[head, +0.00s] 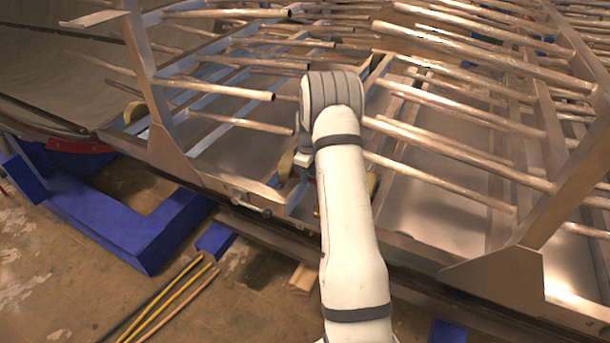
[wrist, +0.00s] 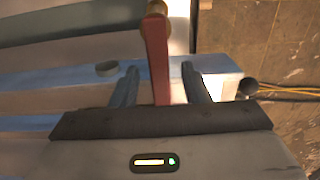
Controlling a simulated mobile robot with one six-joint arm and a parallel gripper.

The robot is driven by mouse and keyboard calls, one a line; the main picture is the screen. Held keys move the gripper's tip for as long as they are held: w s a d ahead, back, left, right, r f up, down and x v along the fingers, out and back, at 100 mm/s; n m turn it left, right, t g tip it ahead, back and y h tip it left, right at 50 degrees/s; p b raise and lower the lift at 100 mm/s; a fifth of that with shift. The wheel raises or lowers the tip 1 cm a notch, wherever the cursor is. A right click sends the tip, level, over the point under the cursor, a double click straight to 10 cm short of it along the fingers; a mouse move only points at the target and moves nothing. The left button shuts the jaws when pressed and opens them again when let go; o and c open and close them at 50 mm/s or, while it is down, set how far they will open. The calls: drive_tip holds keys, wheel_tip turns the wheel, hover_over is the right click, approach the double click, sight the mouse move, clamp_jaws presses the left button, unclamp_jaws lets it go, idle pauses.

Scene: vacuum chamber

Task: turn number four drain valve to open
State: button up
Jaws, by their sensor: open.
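In the wrist view a red lever handle (wrist: 157,60) stands upright in the picture, with a brass-coloured round end (wrist: 157,9) at its top. I take it for the drain valve's handle, but no number shows. My gripper (wrist: 160,80) is open, with one dark finger on each side of the lever. Gaps show between the lever and both fingers, so they are apart from it. The lever's lower end is hidden behind the gripper body. In the head view my white arm hides the lever and most of the gripper.
Rows of metal pipes (head: 470,120) on a slanted frame surround my arm at both sides. A blue support (head: 130,225) stands on the floor at left, near yellow and black cables (head: 165,300).

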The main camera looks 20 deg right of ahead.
clamp_jaws()
idle(0.3)
